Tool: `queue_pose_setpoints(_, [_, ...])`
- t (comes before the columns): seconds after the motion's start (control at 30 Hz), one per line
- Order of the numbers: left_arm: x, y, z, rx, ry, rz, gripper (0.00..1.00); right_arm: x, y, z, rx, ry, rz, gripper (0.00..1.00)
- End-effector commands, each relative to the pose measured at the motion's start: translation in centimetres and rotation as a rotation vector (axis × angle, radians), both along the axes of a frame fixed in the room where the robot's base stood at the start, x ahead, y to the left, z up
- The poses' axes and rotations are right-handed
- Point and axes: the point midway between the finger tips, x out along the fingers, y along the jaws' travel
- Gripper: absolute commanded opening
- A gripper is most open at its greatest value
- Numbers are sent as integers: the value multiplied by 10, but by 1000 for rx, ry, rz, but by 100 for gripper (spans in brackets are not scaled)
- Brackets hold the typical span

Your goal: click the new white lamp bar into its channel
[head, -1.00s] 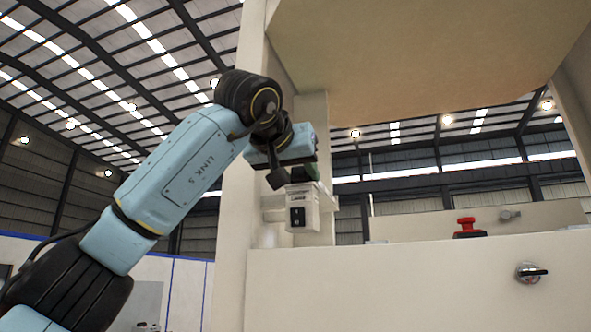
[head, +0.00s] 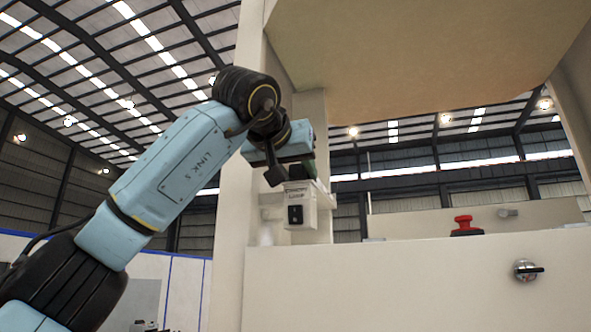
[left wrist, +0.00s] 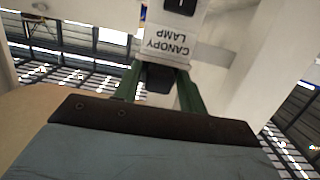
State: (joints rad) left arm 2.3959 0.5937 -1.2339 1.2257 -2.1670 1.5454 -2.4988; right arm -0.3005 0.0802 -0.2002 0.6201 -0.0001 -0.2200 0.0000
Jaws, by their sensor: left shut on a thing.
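My left gripper (left wrist: 160,88) has green fingers set a little apart, with a dark piece between them. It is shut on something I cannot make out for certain. In the head view the gripper is mostly hidden at the upper end of a white switch box with a black rocker switch (head: 295,214). In the left wrist view this box (left wrist: 168,40) reads "CANOPY LAMP" upside down, and its end is close to the fingers. I cannot clearly make out the white lamp bar or its channel. My right gripper is out of view.
A cream post (head: 230,205) stands behind my left arm. A wide canopy underside (head: 410,60) hangs overhead. A cream front panel (head: 390,285) carries a round lock with a handle (head: 526,270). A red button (head: 463,223) stands behind its top edge. The space between panel and canopy looks open.

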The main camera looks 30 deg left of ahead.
Motion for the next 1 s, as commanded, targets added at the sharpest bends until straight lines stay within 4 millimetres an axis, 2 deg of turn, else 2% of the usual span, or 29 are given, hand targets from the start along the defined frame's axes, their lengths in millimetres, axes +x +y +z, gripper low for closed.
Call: queue_pose_setpoints(1.0, [8,2,0,0,-1,0,5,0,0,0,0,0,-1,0])
